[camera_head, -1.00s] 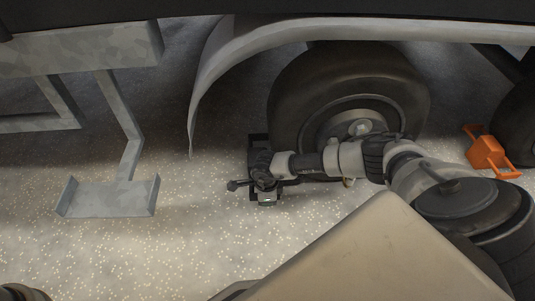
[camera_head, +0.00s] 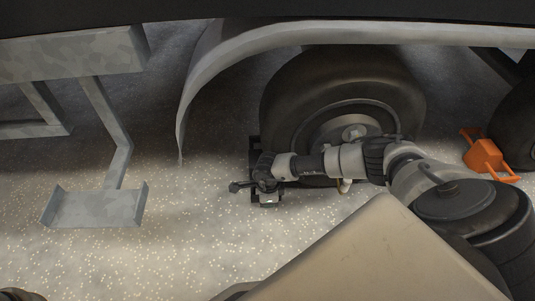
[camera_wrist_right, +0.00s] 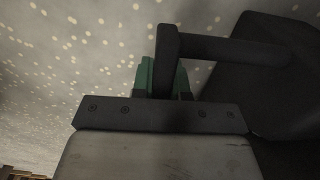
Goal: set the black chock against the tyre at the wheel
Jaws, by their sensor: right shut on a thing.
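The tyre (camera_head: 285,95) of the wheel stands under the pale arched mudguard in the head view. The black chock (camera_head: 254,146) is on the ground at the tyre's left side, largely hidden by my right gripper and wrist. My right gripper (camera_head: 266,196) is low by the ground. In the right wrist view its greenish fingers (camera_wrist_right: 164,80) are shut on the upright part of the black chock's handle (camera_wrist_right: 220,48). I cannot tell whether the chock touches the tyre. My left gripper is not in view.
An orange chock (camera_head: 484,156) sits at the right by another tyre (camera_head: 520,125). A grey metal step (camera_head: 97,207) hangs at the left. The mudguard (camera_head: 205,78) curves down beside the wheel. Speckled ground is open between step and wheel.

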